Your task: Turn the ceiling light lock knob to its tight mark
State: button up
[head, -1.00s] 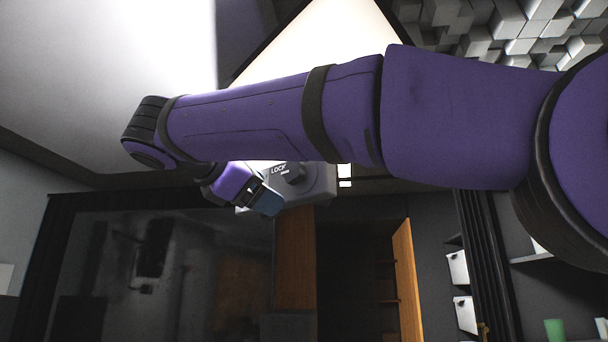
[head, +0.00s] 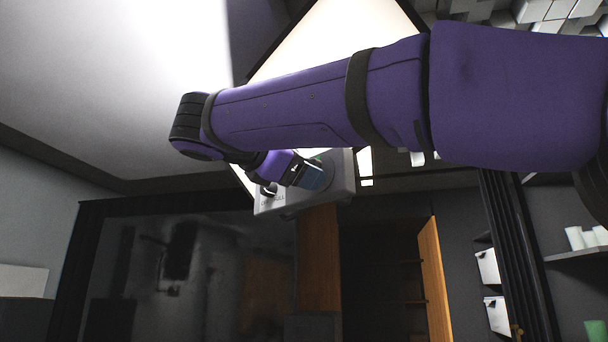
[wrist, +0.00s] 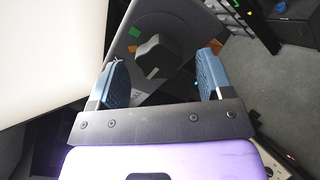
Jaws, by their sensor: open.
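The lock knob (wrist: 152,55) is dark and blocky, on a grey ceiling-light housing (wrist: 185,20) in the wrist view. An orange mark (wrist: 131,48) and a green mark (wrist: 135,31) lie on the housing beside it. My gripper (wrist: 163,62) is open, with its blue pads on either side of the knob's position in this view, the knob nearer the left pad. I cannot tell whether either pad touches it. In the head view my gripper (head: 312,175) covers part of the housing (head: 342,180) and hides the lock knob.
A bright ceiling light panel (head: 330,40) lies above my arm. Shelves with white containers (head: 488,266) stand at the right, away from the gripper.

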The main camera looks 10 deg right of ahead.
jog(key=shift+x, duration=0.8)
jog(key=shift+c, duration=0.2)
jog(key=c, duration=0.9)
